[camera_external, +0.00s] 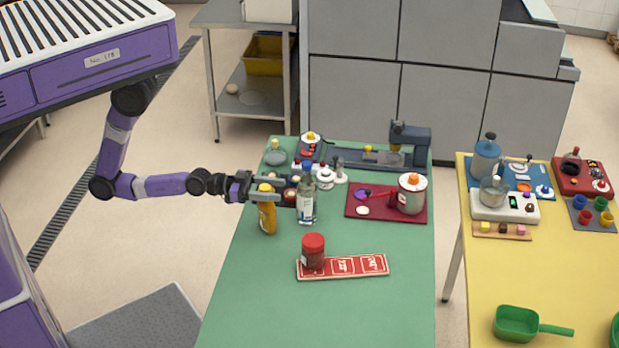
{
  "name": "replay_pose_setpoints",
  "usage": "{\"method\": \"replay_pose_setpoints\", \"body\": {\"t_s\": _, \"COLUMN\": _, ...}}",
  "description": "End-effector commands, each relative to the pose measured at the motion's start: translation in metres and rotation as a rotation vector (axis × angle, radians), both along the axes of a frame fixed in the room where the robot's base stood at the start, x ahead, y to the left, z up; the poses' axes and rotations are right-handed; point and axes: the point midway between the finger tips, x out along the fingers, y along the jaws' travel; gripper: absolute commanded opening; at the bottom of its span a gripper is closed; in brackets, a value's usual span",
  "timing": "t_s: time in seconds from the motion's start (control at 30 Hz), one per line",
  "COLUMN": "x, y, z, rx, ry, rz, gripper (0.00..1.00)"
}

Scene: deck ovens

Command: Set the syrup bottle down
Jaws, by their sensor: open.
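My gripper (290,189) reaches in from the left over the green table, level, its jaws open. A clear bottle (307,206) with a blue cap and a pale label stands upright on the table at the fingertips. A yellow-orange bottle (267,214) with a yellow cap stands in front of the fingers, nearer the camera, and leans slightly. I cannot tell which of the two is the syrup bottle, nor whether the fingers touch either one. A red-lidded jar (313,252) stands on the left end of a red patterned strip (360,266).
A dark red tray (388,213) with a white pot (411,194) lies right of the bottles. Small jars and a blue-grey machine (408,145) crowd the far end. The green table's near part (300,315) is clear. A yellow table (470,290) stands at right.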

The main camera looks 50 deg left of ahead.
Motion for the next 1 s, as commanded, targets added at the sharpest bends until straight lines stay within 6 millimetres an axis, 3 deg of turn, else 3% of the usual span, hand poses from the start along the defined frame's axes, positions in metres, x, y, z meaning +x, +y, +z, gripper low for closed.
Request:
{"method": "replay_pose_setpoints", "body": {"t_s": 0.6, "x": -0.068, "y": 0.067, "z": -0.004, "rx": 0.004, "ry": 0.004, "rz": -0.001, "gripper": 0.55}}
{"method": "replay_pose_setpoints", "body": {"t_s": 0.9, "x": -0.082, "y": 0.084, "z": -0.002, "rx": 0.004, "ry": 0.004, "rz": 0.004, "gripper": 0.55}}
{"method": "replay_pose_setpoints", "body": {"t_s": 1.0, "x": -0.079, "y": 0.099, "z": -0.007, "rx": 0.015, "ry": 0.015, "rz": 0.049, "gripper": 0.55}}
